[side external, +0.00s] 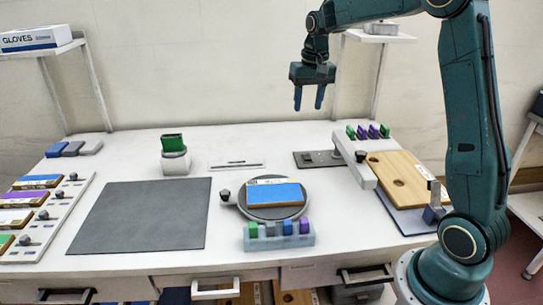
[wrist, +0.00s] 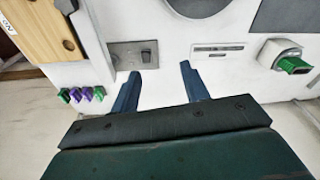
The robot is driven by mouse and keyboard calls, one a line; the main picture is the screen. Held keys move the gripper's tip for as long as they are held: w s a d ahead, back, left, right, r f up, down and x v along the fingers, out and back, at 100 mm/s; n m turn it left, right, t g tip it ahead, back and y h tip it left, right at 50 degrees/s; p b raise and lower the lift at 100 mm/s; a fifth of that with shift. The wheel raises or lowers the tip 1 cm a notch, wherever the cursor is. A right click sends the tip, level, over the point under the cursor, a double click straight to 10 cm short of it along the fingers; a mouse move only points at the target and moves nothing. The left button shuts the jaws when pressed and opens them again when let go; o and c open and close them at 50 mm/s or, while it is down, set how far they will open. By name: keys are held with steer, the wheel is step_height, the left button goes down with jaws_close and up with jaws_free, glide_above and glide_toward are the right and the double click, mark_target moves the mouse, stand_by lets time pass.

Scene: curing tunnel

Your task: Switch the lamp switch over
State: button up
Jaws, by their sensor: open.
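A dark grey plate (side external: 320,159) lies flat at the back of the table, right of centre. It carries small fittings and looks like the lamp switch, though no label is readable. Which way the switch is set cannot be told. My gripper (side external: 308,100) is open and empty, pointing down well above the back of the table. In the wrist view my gripper (wrist: 160,72) has its fingertips just beside and below the plate, not touching it.
A round turntable (side external: 275,207) is in front. A white slotted panel (side external: 236,164) and a holder with a green piece (side external: 174,155) are left.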

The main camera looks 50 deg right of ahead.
steer(key=s+a+r+n, duration=0.1)
steer(key=s+a+r, duration=0.2)
steer(key=s+a, duration=0.1)
steer(key=shift+a+r+t, duration=0.3)
steer(key=shift+a+t, duration=0.1)
steer(key=shift+a, duration=0.2)
steer(key=shift+s, duration=0.1)
steer(key=s+a+n+t, duration=0.1)
steer(key=s+a+n, duration=0.2)
steer(key=s+a, duration=0.3)
steer(key=s+a+n+t, duration=0.2)
steer(key=s+a, duration=0.5)
steer(key=s, duration=0.9)
steer(key=shift+f+n+t+y, duration=0.3)
steer(key=shift+f+n, duration=0.1)
steer(key=shift+f, duration=0.05)
steer(key=shift+w, duration=0.1)
stand_by(0.4)
